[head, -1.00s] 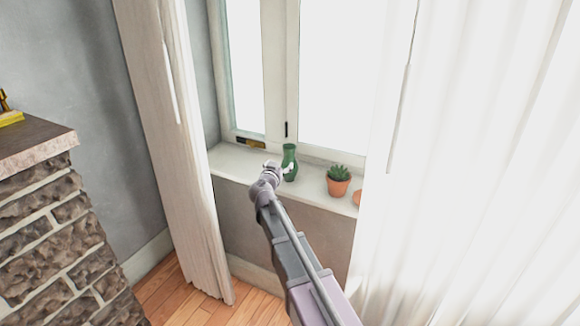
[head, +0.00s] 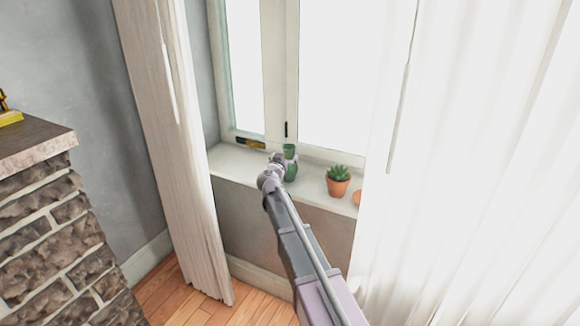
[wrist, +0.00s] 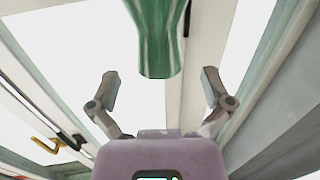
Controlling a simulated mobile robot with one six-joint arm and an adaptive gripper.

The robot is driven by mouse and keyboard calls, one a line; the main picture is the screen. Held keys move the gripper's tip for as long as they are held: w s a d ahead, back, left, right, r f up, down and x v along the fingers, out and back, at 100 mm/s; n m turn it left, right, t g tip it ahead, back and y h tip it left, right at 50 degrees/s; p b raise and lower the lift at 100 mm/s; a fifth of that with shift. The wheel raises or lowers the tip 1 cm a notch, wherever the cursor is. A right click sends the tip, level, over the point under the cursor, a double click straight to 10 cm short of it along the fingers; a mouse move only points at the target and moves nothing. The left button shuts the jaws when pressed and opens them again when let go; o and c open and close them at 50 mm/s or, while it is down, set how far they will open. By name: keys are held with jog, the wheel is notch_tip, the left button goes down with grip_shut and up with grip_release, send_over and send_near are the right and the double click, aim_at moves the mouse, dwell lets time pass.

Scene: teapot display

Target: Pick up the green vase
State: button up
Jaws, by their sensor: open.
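The green vase (head: 290,149) stands upright on the white window sill. My gripper (head: 284,160) is right at it and hides part of its middle in the head view. In the wrist view the vase (wrist: 157,40) hangs into the picture from the top edge, and only part of it shows. My gripper's two fingers (wrist: 160,84) are spread wide, one to each side of the vase's line, with clear gaps. Nothing is held. I cannot tell exactly how deep the vase sits between the fingers.
A potted succulent (head: 338,182) stands on the sill to the right, with another terracotta pot partly hidden behind the right curtain (head: 470,160). A yellow-and-black item (head: 250,143) lies at the sill's back left. The left curtain (head: 175,150) hangs beside the sill (head: 232,165).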

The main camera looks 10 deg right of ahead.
aim_at(287, 154)
jog(key=shift+x, duration=2.35)
jog(key=shift+s, duration=0.1)
jog(key=c, duration=1.3)
